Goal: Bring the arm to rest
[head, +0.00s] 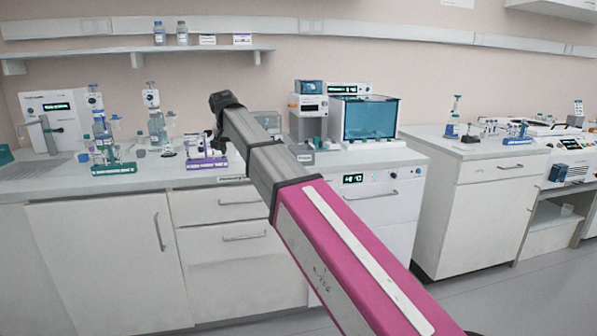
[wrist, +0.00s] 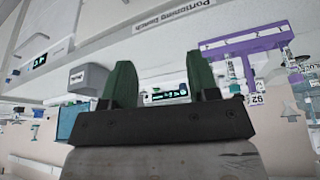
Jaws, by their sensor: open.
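My arm reaches forward from the lower right in the head view, with its magenta link nearest and its dark wrist end above the left bench. My gripper (wrist: 160,82) shows in the wrist view with its two green fingers apart and nothing between them. In the head view the fingers are too small to make out. The purple tube rack (head: 206,163) stands on the bench below the wrist end; it also shows in the wrist view (wrist: 256,41), to the right of the fingers. The gripper appears clear of it.
The left bench (head: 60,189) carries a green rack (head: 113,168), glassware and a teal-windowed device (head: 364,118). A grey box (wrist: 88,79) shows beside the left finger in the wrist view. A shelf (head: 130,52) hangs above.

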